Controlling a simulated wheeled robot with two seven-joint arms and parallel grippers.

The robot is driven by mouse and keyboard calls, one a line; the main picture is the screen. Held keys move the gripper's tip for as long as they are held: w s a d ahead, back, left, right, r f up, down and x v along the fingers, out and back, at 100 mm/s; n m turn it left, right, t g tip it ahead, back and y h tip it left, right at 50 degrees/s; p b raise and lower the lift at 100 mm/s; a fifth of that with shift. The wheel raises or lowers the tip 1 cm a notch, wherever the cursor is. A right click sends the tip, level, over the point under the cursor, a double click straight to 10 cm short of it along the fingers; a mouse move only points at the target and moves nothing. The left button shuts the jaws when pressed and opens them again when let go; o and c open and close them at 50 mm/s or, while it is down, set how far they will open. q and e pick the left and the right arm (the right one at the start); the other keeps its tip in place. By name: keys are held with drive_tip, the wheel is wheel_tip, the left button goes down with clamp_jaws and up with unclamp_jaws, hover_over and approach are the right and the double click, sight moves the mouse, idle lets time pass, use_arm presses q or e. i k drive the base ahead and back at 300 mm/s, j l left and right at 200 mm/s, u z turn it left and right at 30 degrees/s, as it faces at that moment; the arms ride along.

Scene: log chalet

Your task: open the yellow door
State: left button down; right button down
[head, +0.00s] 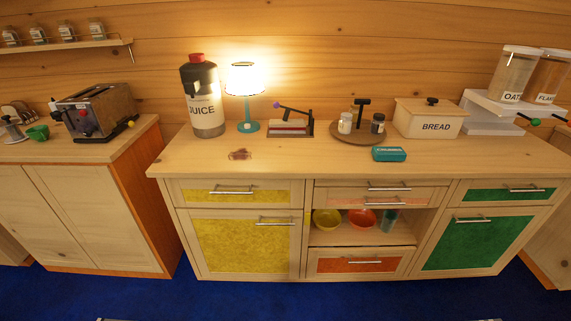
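The yellow door (240,247) is the large lower-left panel of the wooden sideboard in the head view. It sits flush in its frame and looks closed. Its horizontal metal handle (275,221) is near the top right corner of the panel. A yellow drawer (230,195) with its own metal handle is directly above it and looks closed. Neither of my grippers can be made out in this view. Only thin light slivers show at the very bottom edge, and I cannot tell what they are.
Blue carpet (330,300) lies clear before the sideboard. A green door (470,240) is at right, with an orange drawer (355,266) and an open shelf with bowls between. A lamp (245,85), juice dispenser (203,100) and bread box (430,120) stand on top. Another cabinet (90,215) is left.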

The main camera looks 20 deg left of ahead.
sight(237, 244)
drive_tip(key=u, duration=1.05)
drive_tip(key=i, duration=0.3)
